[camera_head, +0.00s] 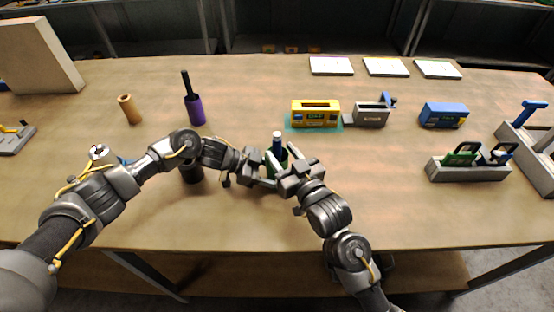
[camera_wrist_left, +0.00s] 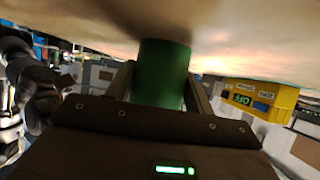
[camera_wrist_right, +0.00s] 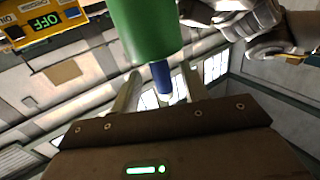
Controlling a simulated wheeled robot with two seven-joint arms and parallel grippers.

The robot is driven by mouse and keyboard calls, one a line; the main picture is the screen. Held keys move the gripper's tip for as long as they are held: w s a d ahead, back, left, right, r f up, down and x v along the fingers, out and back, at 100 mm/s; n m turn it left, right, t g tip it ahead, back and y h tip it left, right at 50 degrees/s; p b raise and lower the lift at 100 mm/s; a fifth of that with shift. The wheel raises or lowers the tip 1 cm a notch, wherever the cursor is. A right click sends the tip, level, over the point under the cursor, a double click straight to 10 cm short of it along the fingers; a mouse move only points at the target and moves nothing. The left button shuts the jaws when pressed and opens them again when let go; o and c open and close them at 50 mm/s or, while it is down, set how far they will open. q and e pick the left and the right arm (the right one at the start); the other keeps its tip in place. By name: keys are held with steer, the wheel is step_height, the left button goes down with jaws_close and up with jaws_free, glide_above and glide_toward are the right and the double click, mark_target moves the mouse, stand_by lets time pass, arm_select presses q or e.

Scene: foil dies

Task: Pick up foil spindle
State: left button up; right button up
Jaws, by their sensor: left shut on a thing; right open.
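A foil spindle with a green roll (camera_wrist_left: 163,75) is between my left gripper's fingers in the left wrist view. My left gripper (camera_head: 262,173) is shut on it over the middle of the table. In the head view the spindle's pale-topped blue pin (camera_head: 277,142) points up, and the grippers hide most of the roll. My right gripper (camera_head: 287,172) is open close beside it. In the right wrist view the green roll (camera_wrist_right: 146,28) is just beyond the right fingers, and its blue end (camera_wrist_right: 161,78) shows between them. I cannot tell if they touch it.
A purple roll (camera_head: 195,109), a tan roll (camera_head: 129,110) and a dark object (camera_head: 192,173) stand at left. Behind the grippers are a yellow machine (camera_head: 315,116) and a grey device (camera_head: 371,117). A blue device (camera_head: 443,115) and a grey clamp holder (camera_head: 470,171) are at right.

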steer(key=x, duration=0.5)
steer(key=shift+w+r, duration=0.1)
steer(key=shift+r, duration=0.15)
jaws_close()
